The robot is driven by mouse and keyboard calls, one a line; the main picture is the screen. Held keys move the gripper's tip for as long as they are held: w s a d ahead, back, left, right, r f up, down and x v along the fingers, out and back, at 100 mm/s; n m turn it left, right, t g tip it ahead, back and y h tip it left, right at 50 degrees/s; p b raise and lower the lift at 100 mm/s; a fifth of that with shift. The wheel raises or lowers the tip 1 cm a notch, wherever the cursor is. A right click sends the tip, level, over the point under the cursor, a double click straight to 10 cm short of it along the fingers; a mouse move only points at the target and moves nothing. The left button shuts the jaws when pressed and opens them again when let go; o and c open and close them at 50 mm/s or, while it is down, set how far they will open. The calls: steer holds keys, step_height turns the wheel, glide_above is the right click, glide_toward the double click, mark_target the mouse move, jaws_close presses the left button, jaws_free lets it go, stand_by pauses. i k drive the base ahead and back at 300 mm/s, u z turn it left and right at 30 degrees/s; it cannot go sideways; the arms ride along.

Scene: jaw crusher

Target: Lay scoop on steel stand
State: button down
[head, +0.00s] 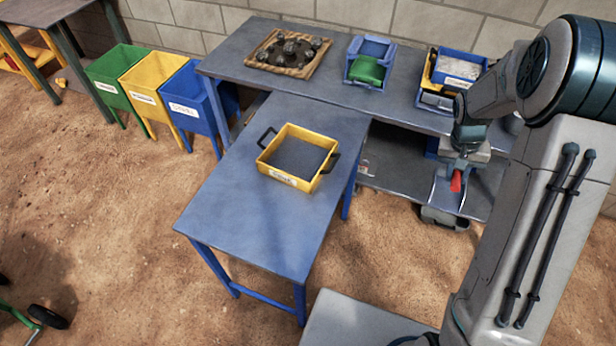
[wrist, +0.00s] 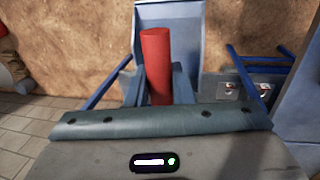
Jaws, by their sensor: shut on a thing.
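My gripper (head: 462,168) is shut on the red handle of the scoop (head: 447,195), in front of the right part of the back bench. In the wrist view the red handle (wrist: 157,65) stands between the two fingers, and the grey-blue pan (wrist: 172,18) of the scoop lies beyond it. The scoop hangs in the air with its pan below the handle in the head view. I cannot tell for sure which thing is the steel stand. A blue frame (head: 350,77) with a green scoop-like piece (head: 367,71) in it stands on the back bench.
A yellow sieve tray (head: 291,180) with black handles sits on the front table (head: 265,235). The back bench (head: 330,88) also holds a wooden tray of dark rocks (head: 288,53) and a blue bin (head: 460,69). Green, yellow and blue bins stand at left. The front table's near half is clear.

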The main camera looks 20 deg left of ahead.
mark_target(325, 131)
steer(key=z, duration=1.5)
steer(key=i, duration=2.25)
steer(key=u, duration=3.95)
steer(key=i, duration=1.65)
steer(key=z, duration=0.05)
